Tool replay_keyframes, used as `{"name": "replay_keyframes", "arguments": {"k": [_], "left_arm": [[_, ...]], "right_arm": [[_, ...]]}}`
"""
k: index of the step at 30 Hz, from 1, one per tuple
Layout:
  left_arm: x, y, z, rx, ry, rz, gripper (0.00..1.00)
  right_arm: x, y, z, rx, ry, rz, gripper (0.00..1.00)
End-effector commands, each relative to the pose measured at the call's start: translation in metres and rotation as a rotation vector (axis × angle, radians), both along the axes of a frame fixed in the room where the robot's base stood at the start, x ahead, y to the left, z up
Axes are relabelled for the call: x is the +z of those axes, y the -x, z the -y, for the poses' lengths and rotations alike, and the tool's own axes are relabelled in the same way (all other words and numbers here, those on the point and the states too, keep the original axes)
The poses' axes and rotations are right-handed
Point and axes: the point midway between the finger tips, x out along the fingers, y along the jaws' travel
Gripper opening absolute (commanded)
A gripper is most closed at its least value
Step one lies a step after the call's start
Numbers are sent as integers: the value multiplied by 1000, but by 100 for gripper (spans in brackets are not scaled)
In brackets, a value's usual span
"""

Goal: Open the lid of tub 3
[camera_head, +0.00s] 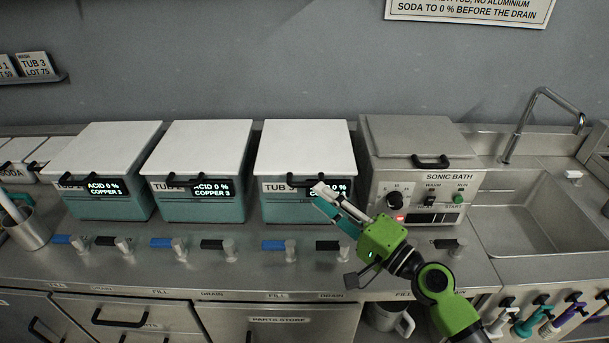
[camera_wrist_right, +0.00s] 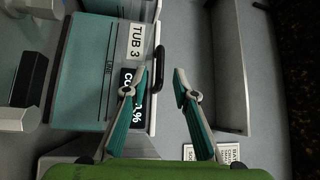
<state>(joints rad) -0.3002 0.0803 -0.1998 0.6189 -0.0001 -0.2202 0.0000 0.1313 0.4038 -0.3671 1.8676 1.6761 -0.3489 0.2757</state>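Tub 3 (camera_head: 284,208) is a teal box with a white lid (camera_head: 305,145), which lies flat and closed. A black handle (camera_head: 290,180) sits at the lid's front edge, above the TUB 3 label and the black display. My right gripper (camera_head: 322,193) is in front of the tub's upper front, at its right half, and covers part of the display. In the right wrist view my gripper (camera_wrist_right: 154,86) is open and empty, and the handle (camera_wrist_right: 159,67) shows beyond and between the fingertips, apart from them. My left gripper is not in view.
Two similar closed tubs (camera_head: 200,145) stand to the left. The sonic bath (camera_head: 420,165) stands close on the right, then a sink (camera_head: 520,215). Blue and black valve knobs (camera_head: 273,245) line the counter's front. The wall behind the lids is clear.

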Motion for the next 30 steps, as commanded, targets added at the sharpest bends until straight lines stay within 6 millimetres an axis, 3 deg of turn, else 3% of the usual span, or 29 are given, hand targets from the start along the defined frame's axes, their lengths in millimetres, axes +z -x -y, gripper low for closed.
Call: {"name": "replay_keyframes", "arguments": {"k": [1,9,22,25,30], "left_arm": [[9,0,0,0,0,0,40],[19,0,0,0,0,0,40],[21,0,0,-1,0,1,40],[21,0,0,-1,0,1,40],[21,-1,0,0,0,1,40]], "right_arm": [[7,-8,-9,1,-2,1,26],[8,-37,-38,0,0,0,26],[7,-43,-45,1,2,1,26],[7,-43,-45,1,2,1,3],[7,-43,-45,1,2,0,0]]}}
